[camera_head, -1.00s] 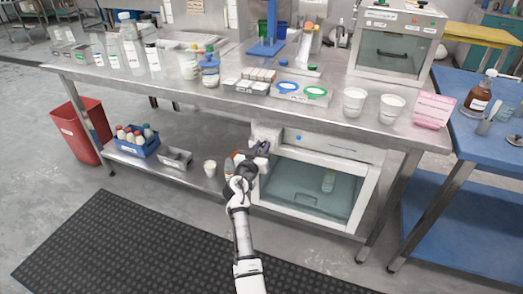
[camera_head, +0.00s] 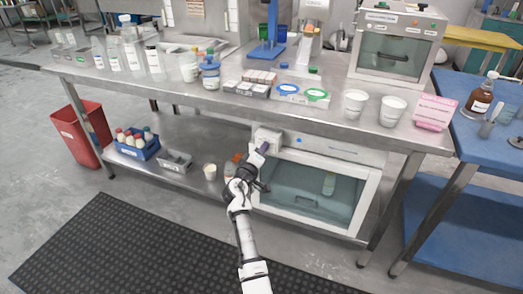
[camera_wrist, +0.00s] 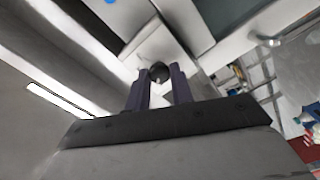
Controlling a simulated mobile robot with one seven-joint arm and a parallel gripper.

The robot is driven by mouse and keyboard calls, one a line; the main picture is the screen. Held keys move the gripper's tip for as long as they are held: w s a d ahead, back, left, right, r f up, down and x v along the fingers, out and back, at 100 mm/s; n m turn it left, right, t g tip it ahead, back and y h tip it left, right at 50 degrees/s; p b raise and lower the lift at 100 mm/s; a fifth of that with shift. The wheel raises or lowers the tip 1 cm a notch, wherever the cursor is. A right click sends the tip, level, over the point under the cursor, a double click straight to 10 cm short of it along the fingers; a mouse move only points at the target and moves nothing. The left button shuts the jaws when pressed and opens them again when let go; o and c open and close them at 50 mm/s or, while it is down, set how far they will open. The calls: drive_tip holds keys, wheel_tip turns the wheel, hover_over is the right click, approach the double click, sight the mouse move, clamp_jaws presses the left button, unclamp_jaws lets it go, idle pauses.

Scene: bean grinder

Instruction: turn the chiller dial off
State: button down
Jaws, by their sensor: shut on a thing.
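The chiller (camera_head: 335,150) stands on the shelf under the bench, white with a glass door. A white housing (camera_head: 266,134) is at its upper left corner. My gripper (camera_head: 265,148) reaches up to this housing. In the wrist view the chiller dial (camera_wrist: 159,71) is a small dark round knob on a white face. The two purple fingers of my gripper (camera_wrist: 160,82) are on either side of it, shut on it. The dial is hidden behind the gripper in the head view, and its setting cannot be read.
A bottle (camera_head: 329,183) shows behind the chiller's glass door. An orange-capped bottle (camera_head: 231,168) stands just left of the chiller, close to my arm. A small white cup (camera_head: 210,171) and a metal tray (camera_head: 175,160) are farther left on the shelf.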

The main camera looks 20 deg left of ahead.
drive_tip(key=n+p, duration=0.4)
drive_tip(key=n, duration=0.6)
drive_tip(key=shift+f, duration=0.15)
drive_tip(key=shift+n, duration=0.5)
drive_tip(key=c, duration=1.2)
unclamp_jaws()
drive_tip(key=shift+s, duration=0.1)
drive_tip(key=s, duration=1.3)
drive_tip(key=shift+s+a, duration=0.25)
drive_tip(key=shift+s, duration=0.1)
